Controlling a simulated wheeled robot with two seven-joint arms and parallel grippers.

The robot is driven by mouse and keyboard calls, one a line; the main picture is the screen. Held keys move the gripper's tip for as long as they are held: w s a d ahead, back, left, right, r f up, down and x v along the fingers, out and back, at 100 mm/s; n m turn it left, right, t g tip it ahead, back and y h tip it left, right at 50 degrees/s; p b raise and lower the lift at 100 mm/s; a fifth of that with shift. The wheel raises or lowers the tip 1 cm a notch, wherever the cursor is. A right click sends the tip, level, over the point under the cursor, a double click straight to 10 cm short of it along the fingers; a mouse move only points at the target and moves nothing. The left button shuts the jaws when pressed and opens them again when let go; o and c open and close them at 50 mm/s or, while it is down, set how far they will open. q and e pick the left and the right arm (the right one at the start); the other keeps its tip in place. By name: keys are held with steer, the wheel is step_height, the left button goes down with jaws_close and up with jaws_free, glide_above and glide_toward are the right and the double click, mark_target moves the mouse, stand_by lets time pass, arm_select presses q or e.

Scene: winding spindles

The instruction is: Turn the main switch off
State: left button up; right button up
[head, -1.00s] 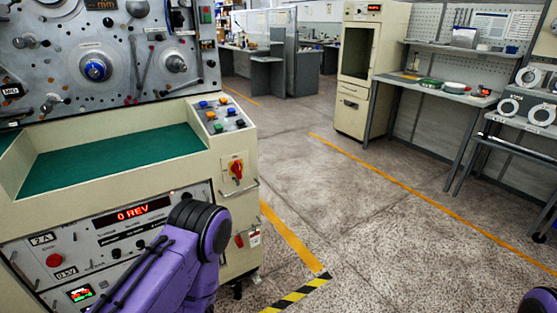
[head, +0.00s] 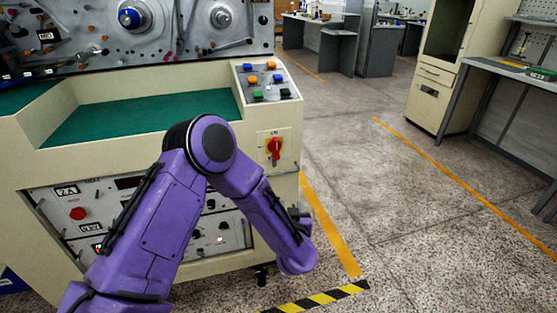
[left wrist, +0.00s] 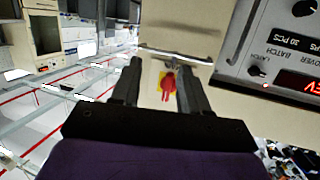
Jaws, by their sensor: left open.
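The main switch (head: 275,148) is a red rotary handle on a yellow plate, on the cream front of the machine below the button panel. In the head view its handle stands about upright. The switch also shows in the left wrist view (left wrist: 168,85), between the fingers in the picture and beyond them. My left gripper (left wrist: 157,64) is open and empty, its two dark fingers apart and facing the panel. In the head view my purple left forearm hides most of that gripper, below the switch. My right gripper is not in view.
A panel of coloured push buttons (head: 266,82) sits above the switch. A green work surface (head: 140,128) lies to its left. A control panel (head: 70,212) is partly behind my arm. Open floor with a yellow line (head: 330,225) lies to the right.

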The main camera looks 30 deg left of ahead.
mark_target(277, 146)
arm_select(q)
steer(key=w+a+r+n+g+y+b, duration=0.1)
steer(key=w+a+r+n+y, duration=0.3)
steer(key=r, duration=0.7)
steer(key=shift+m+y, duration=0.4)
steer(key=x, duration=1.1)
steer(key=shift+w, duration=0.25)
jaws_close()
